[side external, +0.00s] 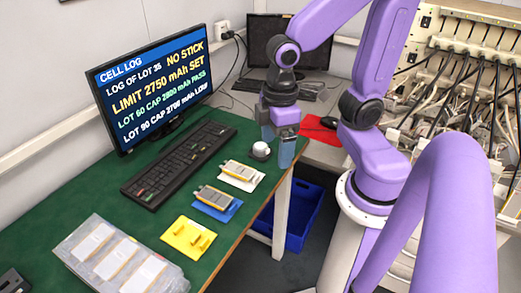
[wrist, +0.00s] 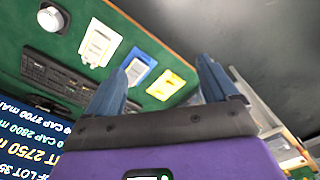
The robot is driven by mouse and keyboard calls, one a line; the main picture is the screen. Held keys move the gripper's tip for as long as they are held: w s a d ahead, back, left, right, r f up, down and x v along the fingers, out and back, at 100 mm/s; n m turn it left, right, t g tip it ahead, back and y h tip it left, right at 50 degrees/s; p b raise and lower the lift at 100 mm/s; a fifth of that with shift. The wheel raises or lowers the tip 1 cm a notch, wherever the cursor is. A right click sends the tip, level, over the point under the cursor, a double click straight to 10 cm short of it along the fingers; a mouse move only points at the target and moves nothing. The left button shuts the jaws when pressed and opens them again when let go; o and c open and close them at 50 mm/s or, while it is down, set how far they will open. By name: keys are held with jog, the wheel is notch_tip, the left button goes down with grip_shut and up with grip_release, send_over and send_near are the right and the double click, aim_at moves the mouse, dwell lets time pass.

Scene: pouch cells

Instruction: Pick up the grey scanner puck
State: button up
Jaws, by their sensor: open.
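The grey scanner puck (side external: 260,151) is a small round thing with a pale top, standing on the green bench near its right edge. In the wrist view the puck (wrist: 52,18) is at the upper left corner, outside the space between the fingers. My gripper (side external: 277,143) is open, with its bluish fingers pointing down just right of the puck in the side view. In the wrist view my gripper (wrist: 162,72) has its fingers wide apart with nothing held between them. I cannot tell the exact height of the fingertips over the bench.
Pouch cells lie on a white holder (side external: 252,185) and a blue holder (side external: 231,213); a yellow holder (side external: 188,243) looks empty. A clear tray (side external: 93,220) holds cells at the front. A keyboard (side external: 180,163) and monitor (side external: 150,85) stand left. A blue bin (side external: 300,222) is below the bench.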

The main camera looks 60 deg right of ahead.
jog(key=w+d+m, duration=0.3)
jog(key=w, duration=0.4)
jog(key=m, duration=0.8)
send_over(261, 146)
jog(key=f, duration=1.7)
jog(key=shift+a, duration=0.3)
jog(key=shift+m, duration=0.3)
jog(key=shift+d+f, duration=0.2)
jog(key=shift+f, duration=1.1)
jog(key=shift+d+f, duration=0.15)
jog(key=shift+f, duration=1.15)
jog(key=shift+c, duration=0.3)
jog(key=c, duration=1.2)
jog(key=shift+w, duration=0.1)
jog(key=shift+c, duration=0.2)
